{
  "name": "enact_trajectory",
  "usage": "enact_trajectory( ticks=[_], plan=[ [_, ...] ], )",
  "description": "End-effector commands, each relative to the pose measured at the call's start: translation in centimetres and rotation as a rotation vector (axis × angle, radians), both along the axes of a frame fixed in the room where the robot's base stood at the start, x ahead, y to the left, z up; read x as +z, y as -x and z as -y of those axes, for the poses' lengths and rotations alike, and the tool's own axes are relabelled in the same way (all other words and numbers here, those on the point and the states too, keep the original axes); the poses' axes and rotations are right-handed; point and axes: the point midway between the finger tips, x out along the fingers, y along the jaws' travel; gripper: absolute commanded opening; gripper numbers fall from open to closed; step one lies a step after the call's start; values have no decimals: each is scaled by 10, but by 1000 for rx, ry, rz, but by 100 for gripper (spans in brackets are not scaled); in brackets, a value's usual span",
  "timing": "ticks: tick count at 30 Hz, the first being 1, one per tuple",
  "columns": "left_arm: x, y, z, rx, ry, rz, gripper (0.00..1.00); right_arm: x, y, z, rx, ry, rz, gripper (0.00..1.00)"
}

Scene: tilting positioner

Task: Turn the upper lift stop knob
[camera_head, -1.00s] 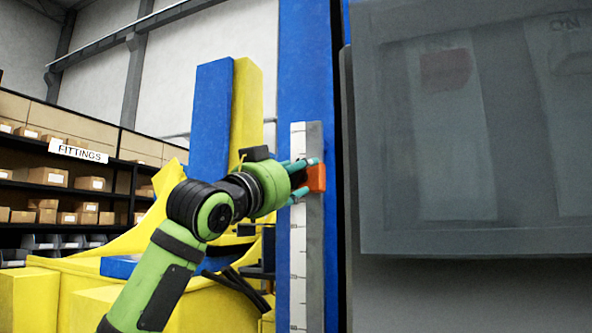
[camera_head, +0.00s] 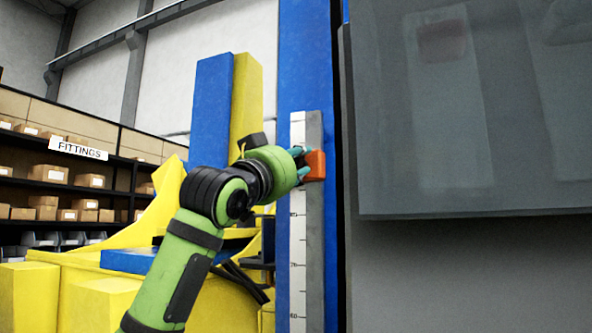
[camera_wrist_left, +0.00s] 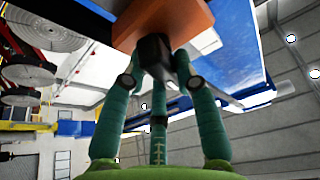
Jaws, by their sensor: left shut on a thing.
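The upper lift stop is an orange block (camera_head: 316,166) on a grey vertical rail beside a white scale. Its dark knob (camera_wrist_left: 154,55) sticks out from the orange block in the left wrist view. My left gripper (camera_head: 298,164) comes in from the left at the block. In the wrist view the teal fingers of this gripper (camera_wrist_left: 155,75) close around the dark knob. The fingers and hand hide the knob in the head view. Which way the knob is turned cannot be told. My right gripper is not in view.
The white scale (camera_head: 298,235) and grey rail (camera_head: 315,250) run down the blue column (camera_head: 305,60). A large grey panel (camera_head: 470,120) stands close on the right. Yellow and blue positioner parts (camera_head: 245,100) stand behind my arm. Shelves with boxes (camera_head: 60,175) are at the far left.

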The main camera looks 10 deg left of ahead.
Motion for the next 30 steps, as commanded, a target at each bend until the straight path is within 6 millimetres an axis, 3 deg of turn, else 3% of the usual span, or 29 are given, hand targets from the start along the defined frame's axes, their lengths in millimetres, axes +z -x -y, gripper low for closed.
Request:
enact_trajectory(
  ticks=[3, 14, 30],
  plan=[
    [-2, 1, 2, -4, 112, -20, 0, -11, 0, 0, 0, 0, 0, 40],
    [3, 1, 2, -4, 446, -87, 0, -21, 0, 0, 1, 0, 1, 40],
    [10, 1, 0, -3, 950, -184, 0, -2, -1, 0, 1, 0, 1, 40]
  ],
)
